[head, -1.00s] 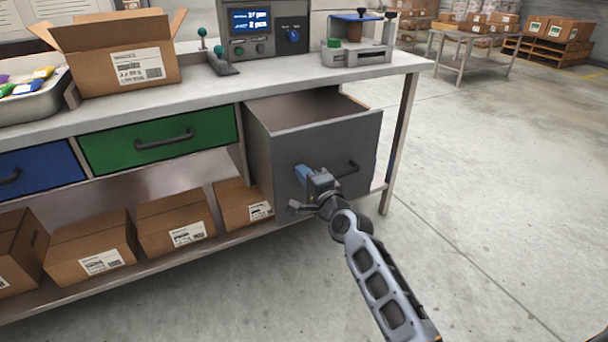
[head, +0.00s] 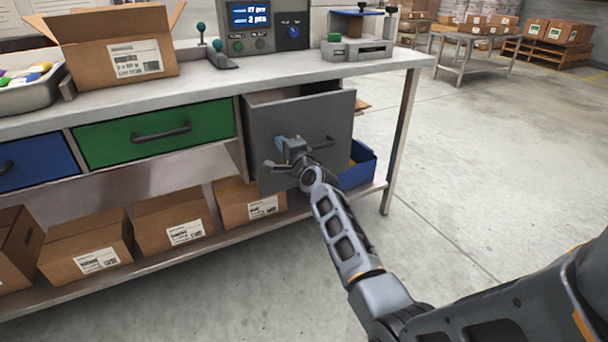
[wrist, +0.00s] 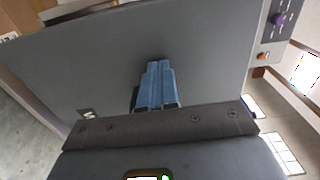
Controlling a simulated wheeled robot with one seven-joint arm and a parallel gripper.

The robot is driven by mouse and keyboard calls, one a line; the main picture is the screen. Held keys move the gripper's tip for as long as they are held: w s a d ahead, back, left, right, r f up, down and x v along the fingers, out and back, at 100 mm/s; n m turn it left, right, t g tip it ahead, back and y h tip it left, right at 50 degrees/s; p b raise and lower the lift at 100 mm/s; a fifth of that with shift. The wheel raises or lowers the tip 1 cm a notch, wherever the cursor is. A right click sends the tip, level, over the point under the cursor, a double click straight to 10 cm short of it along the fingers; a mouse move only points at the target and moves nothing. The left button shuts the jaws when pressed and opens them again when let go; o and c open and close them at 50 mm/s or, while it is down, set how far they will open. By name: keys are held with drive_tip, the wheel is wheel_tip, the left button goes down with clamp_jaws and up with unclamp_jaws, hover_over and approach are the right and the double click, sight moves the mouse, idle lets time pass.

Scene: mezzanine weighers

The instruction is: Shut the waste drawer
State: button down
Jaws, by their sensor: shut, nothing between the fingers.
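In the wrist view the shut blue fingers (wrist: 157,85) point at the grey drawer front (wrist: 210,65); exact contact is hidden.
A green drawer (head: 155,134) and a blue drawer (head: 35,163) are shut to the left. Cardboard boxes (head: 168,220) and a blue bin (head: 358,168) stand on the lower shelf. The bench top (head: 200,85) holds an open carton (head: 100,50).

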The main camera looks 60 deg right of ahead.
drive_tip(key=b+x, duration=0.5)
drive_tip(key=x, duration=0.6)
drive_tip(key=shift+r+b, duration=0.25)
drive_tip(key=shift+b, duration=0.05)
drive_tip(key=shift+a, duration=0.15)
